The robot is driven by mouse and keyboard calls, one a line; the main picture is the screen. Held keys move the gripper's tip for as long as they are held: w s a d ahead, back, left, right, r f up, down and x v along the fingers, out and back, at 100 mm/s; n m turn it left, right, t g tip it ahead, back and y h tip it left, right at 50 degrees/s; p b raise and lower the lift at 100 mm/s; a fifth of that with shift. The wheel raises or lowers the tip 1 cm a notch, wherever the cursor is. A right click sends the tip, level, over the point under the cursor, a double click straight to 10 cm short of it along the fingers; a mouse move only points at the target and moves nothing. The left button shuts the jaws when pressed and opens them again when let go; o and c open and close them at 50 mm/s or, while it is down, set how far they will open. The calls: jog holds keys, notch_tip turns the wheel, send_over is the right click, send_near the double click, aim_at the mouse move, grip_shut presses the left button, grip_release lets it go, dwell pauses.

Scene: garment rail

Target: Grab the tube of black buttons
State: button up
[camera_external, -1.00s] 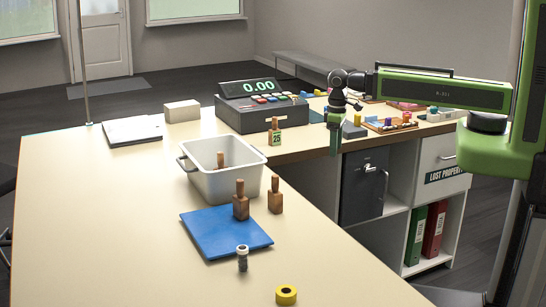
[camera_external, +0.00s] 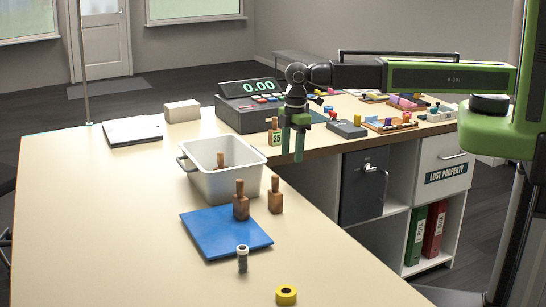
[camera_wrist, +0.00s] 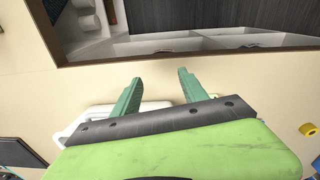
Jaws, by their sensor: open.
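The tube of black buttons (camera_external: 242,261) stands upright on the counter, just off the front edge of the blue mat (camera_external: 215,238). It is small, with dark contents and a pale cap. My gripper (camera_external: 292,156) is open and empty, pointing down near the counter's inner edge. It is well behind and to the right of the tube. In the wrist view my gripper (camera_wrist: 159,77) shows two parted green fingers with nothing between them. I cannot make out the tube in that view.
Two wooden-handled stamps (camera_external: 240,204) (camera_external: 275,198) stand near the grey bin (camera_external: 224,187), which holds another. A yellow tape roll (camera_external: 286,295) lies at the front; it also shows in the wrist view (camera_wrist: 309,130). A cash register (camera_external: 262,115) stands behind.

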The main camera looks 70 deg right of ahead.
jog(key=a+r+n+y+p, duration=0.1)
jog(key=a+r+n, duration=0.2)
jog(key=a, duration=0.7)
jog(key=a+r+n+p, duration=0.2)
jog(key=a, duration=0.9)
jog(key=y+p, duration=0.2)
jog(key=y, duration=0.1)
send_near(244, 245)
jog(key=b+x, duration=0.3)
jog(key=b, duration=0.2)
jog(key=b+x, duration=0.3)
jog(key=b, duration=0.3)
jog(key=shift+w+d+f, duration=0.1)
jog(key=shift+w+f, duration=0.15)
jog(key=shift+f, duration=0.1)
jog(key=shift+f+b, duration=0.15)
jog(key=shift+b, duration=0.2)
jog(key=b+x, duration=0.4)
jog(key=x, duration=0.1)
jog(key=shift+s+a+f+b, duration=0.1)
jog(key=shift+s+a+b, duration=0.15)
jog(key=shift+a+b, duration=0.15)
jog(key=shift+r, duration=0.2)
grip_shut()
